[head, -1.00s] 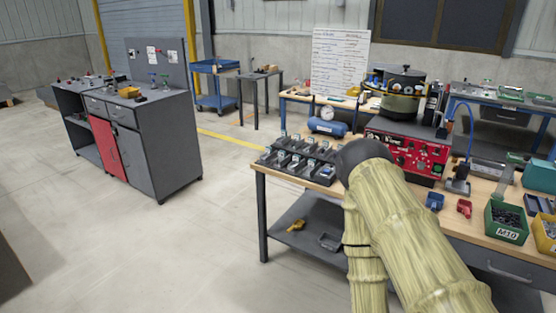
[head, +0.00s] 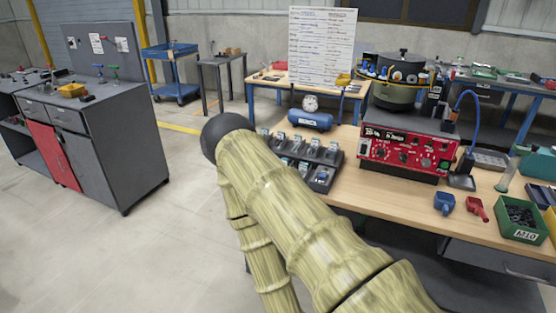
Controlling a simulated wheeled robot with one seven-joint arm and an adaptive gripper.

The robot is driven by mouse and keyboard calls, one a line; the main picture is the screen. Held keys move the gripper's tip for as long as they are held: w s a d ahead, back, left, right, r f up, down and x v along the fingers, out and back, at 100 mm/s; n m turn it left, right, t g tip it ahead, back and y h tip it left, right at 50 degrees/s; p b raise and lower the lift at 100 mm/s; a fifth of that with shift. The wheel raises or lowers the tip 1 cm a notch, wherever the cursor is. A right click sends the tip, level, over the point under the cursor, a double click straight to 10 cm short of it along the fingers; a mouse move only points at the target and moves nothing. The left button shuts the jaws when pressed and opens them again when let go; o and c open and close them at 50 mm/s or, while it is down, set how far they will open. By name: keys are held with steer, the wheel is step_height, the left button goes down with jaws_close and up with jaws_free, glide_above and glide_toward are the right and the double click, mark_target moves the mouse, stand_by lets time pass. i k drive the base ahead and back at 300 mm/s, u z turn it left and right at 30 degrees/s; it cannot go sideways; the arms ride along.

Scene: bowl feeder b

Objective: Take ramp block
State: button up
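I cannot make out a ramp block for certain in the head view. A small blue piece (head: 444,203) and a small red piece (head: 477,208) lie on the wooden bench (head: 400,197), in front of the red control box; they look like scoops. My arm, with a yellow-green sleeve and a black rounded joint, crosses the lower middle of the view. It hides the bench's left front part. My gripper is not in view.
The bench holds a dark rack (head: 301,157) of small parts, a red control box (head: 405,143) under a bowl feeder (head: 402,80), and a green bin (head: 518,218). A blue air tank (head: 310,119) stands behind. A grey cabinet (head: 113,150) stands left, with open floor between.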

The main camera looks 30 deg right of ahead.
mark_target(303, 169)
steer(key=z, duration=0.3)
steer(key=i, duration=0.75)
steer(key=z, duration=0.9)
steer(key=i, duration=0.35)
steer(key=z, duration=0.25)
